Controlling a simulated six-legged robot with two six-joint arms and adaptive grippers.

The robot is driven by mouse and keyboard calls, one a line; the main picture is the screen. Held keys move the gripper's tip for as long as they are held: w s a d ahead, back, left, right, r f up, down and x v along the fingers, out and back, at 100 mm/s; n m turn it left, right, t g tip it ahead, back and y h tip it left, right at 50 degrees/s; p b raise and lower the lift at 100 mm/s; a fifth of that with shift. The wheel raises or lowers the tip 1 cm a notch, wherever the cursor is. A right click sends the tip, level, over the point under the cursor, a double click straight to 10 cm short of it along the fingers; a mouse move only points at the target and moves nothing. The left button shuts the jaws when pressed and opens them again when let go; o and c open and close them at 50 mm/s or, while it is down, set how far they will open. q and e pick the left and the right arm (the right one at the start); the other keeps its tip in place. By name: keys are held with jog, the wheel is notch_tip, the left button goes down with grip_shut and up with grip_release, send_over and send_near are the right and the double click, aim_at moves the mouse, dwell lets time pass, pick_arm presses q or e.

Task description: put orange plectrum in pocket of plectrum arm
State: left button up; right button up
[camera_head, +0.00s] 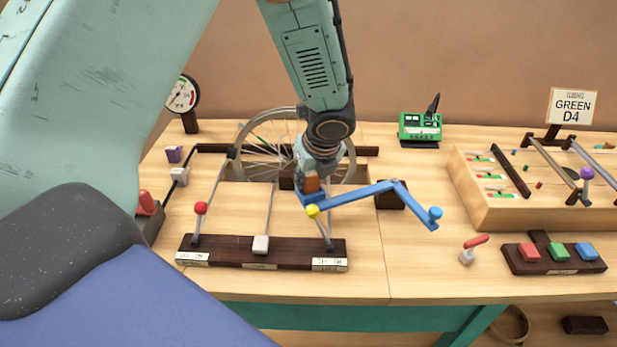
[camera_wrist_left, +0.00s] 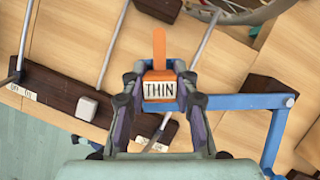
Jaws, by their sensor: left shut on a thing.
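The orange plectrum (camera_wrist_left: 159,50) has a wider base with a white "THIN" label and sits between the fingers of my left gripper (camera_wrist_left: 159,76). In the head view the orange plectrum (camera_head: 311,184) shows just below my left gripper (camera_head: 314,172), which is shut on it. The blue plectrum arm (camera_head: 358,193) reaches from the block end under the gripper to a bend at the right. In the wrist view the plectrum arm (camera_wrist_left: 245,102) runs right from beside the fingers. The pocket is hidden, so I cannot tell whether the plectrum is inside it. My right gripper is out of view.
A dark lever base (camera_head: 265,252) with red, white and yellow knobs stands in front. A spoked wheel (camera_head: 262,128) is behind the gripper. A wooden tray (camera_head: 480,214) and a dark base with coloured buttons (camera_head: 520,262) are at right. Bare tabletop lies at front centre.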

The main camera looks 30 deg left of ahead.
pick_arm(q)
jog(key=shift+s+d+f, duration=0.15)
jog(key=shift+s+f, duration=0.25)
jog(key=shift+f, duration=0.2)
jog(key=o, duration=1.2)
jog(key=shift+w+a+f, duration=0.2)
jog(key=shift+w+f, duration=0.15)
jog(key=shift+c, duration=0.2)
jog(key=shift+s+d+r, duration=0.1)
jog(key=shift+s+r, duration=0.05)
jog(key=shift+r, duration=0.05)
